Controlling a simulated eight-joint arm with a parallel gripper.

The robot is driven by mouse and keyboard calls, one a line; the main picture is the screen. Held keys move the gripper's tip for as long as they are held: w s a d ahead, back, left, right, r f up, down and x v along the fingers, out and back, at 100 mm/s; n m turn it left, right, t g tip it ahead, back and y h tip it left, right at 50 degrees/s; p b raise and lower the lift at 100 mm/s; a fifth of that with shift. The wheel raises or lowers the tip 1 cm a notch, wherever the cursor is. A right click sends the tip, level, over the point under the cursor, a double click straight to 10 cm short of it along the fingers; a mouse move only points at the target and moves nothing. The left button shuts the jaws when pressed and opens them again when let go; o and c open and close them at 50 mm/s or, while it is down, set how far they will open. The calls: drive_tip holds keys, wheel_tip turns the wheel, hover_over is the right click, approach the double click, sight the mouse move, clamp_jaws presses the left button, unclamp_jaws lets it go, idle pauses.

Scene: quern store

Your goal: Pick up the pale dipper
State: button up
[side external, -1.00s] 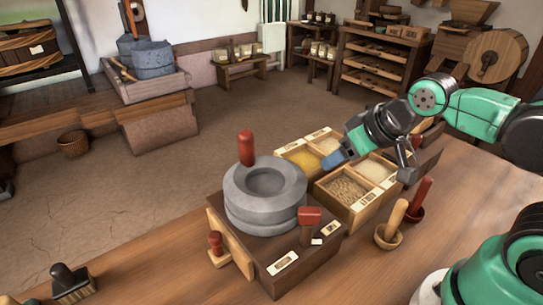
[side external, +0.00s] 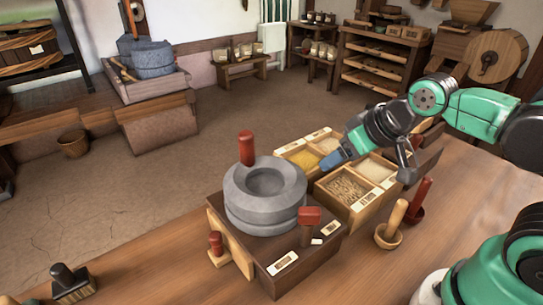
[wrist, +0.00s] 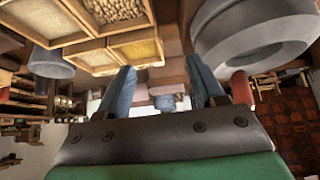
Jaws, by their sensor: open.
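The pale dipper (side external: 395,217) has a light wooden handle that leans up to the right out of a small round wooden cup. It stands on the table right of the grain box in the side view. My gripper (side external: 335,161) is over the grain box, left of and behind the dipper, and apart from it. In the wrist view my gripper (wrist: 162,88) shows two blue fingers spread apart with nothing between them. I cannot make out the pale dipper in the wrist view.
The stone quern (side external: 265,207) sits on a dark wooden base (side external: 290,262). The table front right of the base is clear.

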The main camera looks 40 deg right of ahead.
sight(403, 202)
drive_tip(key=s+d+g, duration=0.1)
drive_tip(key=s+d+f+g, duration=0.2)
drive_tip(key=shift+s+n+h, duration=0.3)
drive_tip(key=shift+s, duration=0.05)
drive_tip(key=s+g, duration=0.1)
drive_tip(key=s, duration=0.1)
drive_tip(key=s+d+f+g, duration=0.1)
drive_tip(key=s, duration=0.1)
drive_tip(key=s+d+n+g, duration=0.1)
drive_tip(key=s+g, duration=0.1)
drive_tip(key=shift+f, duration=2.9)
clamp_jaws()
